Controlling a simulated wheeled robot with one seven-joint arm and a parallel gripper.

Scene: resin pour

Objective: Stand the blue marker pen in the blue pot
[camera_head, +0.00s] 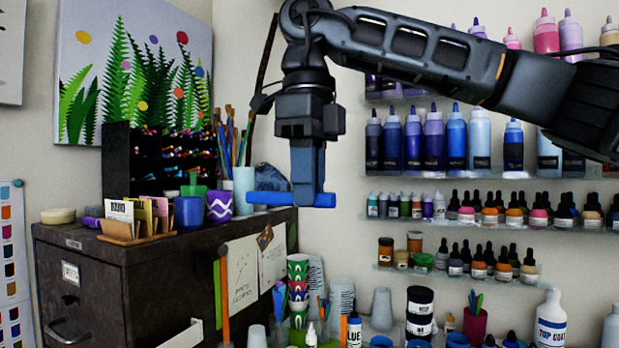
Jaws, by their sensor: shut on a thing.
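The blue marker pen (268,198) lies level across my gripper (308,192), which points straight down and is shut on it. The pen's longer end sticks out to the left and a short end to the right; its middle is hidden by the fingers. The blue pot (188,212) stands on the dark cabinet at the left, well left of the pen. The pen is in the air, apart from the pot, near the cabinet's right edge in the picture. I cannot see inside the pot.
Beside the blue pot are a purple zigzag pot (219,207), a pale cup of brushes (244,186) and a wooden card holder (135,230). A green pot (194,191) is behind. The dark cabinet (140,258) bears them. Shelves of bottles fill the right.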

